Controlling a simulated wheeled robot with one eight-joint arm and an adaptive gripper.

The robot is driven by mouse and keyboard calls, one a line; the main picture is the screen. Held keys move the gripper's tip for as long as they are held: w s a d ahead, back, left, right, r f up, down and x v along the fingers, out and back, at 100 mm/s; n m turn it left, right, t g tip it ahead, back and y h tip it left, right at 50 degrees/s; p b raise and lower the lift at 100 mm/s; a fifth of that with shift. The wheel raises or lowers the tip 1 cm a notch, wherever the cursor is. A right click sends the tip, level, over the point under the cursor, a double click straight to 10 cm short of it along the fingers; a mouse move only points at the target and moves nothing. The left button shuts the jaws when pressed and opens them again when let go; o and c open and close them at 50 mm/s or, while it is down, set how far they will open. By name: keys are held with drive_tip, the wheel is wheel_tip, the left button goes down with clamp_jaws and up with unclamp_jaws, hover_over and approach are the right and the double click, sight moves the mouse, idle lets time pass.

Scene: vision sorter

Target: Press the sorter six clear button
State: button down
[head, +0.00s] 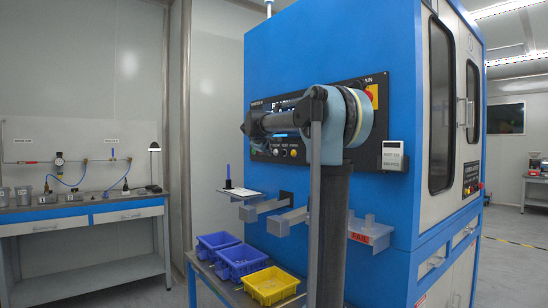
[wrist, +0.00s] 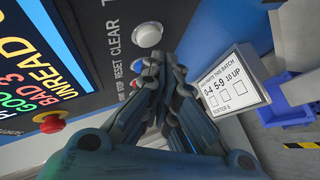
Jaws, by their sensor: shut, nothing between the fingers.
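The white round clear button (wrist: 148,35) is on the dark control panel in the wrist view, beside the word CLEAR. A blue reset button (wrist: 138,66) and a red button sit lower in the same row. My gripper (wrist: 162,58) is shut and empty, its fingertips below and right of the clear button in the picture; the gap to the panel is hard to judge. In the head view the panel (head: 262,152) is on the blue sorter cabinet (head: 400,50), partly hidden by my arm. My fingertips cannot be made out there.
A red emergency stop (wrist: 51,124) is near the screen (wrist: 40,60). A white card (wrist: 234,82) marked sorter 6 is right of my gripper. Blue bins (head: 217,241) and a yellow bin (head: 270,285) stand below the chutes. A workbench (head: 80,212) is at left.

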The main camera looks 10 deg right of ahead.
drive_tip(key=shift+w+d+r, duration=0.1)
drive_tip(key=shift+w+d, duration=0.25)
drive_tip(key=shift+d, duration=0.4)
idle(1.5)
drive_tip(key=shift+s+a, duration=0.1)
drive_tip(key=shift+a, duration=0.05)
drive_tip(key=shift+s+a, duration=0.35)
drive_tip(key=shift+a, duration=0.25)
idle(0.3)
drive_tip(key=shift+s+a, duration=0.4)
drive_tip(key=shift+a, duration=0.3)
drive_tip(key=shift+s+a, duration=0.45)
drive_tip(key=shift+a, duration=0.3)
drive_tip(key=shift+s+a, duration=0.4)
drive_tip(key=shift+a, duration=0.3)
